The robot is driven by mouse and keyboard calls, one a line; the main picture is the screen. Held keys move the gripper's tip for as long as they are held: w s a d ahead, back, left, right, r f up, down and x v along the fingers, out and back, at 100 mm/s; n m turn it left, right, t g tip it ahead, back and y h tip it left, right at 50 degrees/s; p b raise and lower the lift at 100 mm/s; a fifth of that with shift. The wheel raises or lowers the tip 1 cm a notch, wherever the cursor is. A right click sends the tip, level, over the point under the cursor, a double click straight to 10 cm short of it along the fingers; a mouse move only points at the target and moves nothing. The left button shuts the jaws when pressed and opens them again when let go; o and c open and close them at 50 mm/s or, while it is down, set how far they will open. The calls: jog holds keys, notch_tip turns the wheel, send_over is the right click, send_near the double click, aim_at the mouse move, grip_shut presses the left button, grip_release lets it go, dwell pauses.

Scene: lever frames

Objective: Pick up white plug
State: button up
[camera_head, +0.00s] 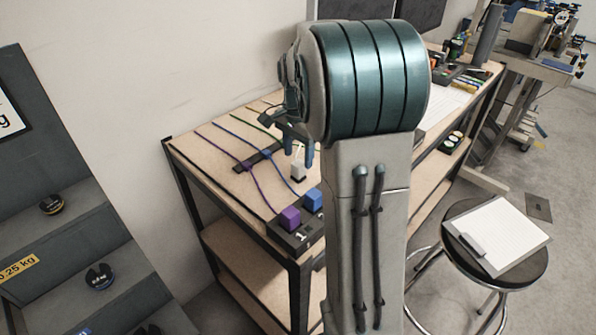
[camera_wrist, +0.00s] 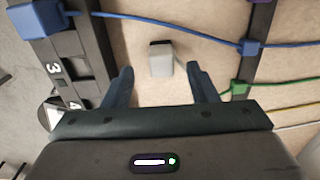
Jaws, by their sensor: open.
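The white plug (camera_head: 298,171) stands on the wooden bench top, just below my gripper (camera_head: 296,150) in the head view. In the wrist view the white plug (camera_wrist: 161,60) shows as a small pale block with a grey side. It lies between and slightly beyond the tips of my gripper (camera_wrist: 158,75). The two dark blue fingers are spread apart, with nothing between them touching the plug. The plug's lower part and any cable on it are hard to make out.
A blue plug (camera_head: 312,200) and a purple plug (camera_head: 290,218) sit in the numbered socket block (camera_head: 302,238) at the bench's front edge. A dark cable holder (camera_head: 243,168) carries coloured cables behind. A stool (camera_head: 520,275) with a clipboard stands right.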

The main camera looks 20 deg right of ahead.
aim_at(299, 163)
notch_tip(299, 163, down, 5)
jog(key=shift+w+f, duration=0.1)
jog(key=shift+d, duration=0.1)
jog(key=c, duration=1.1)
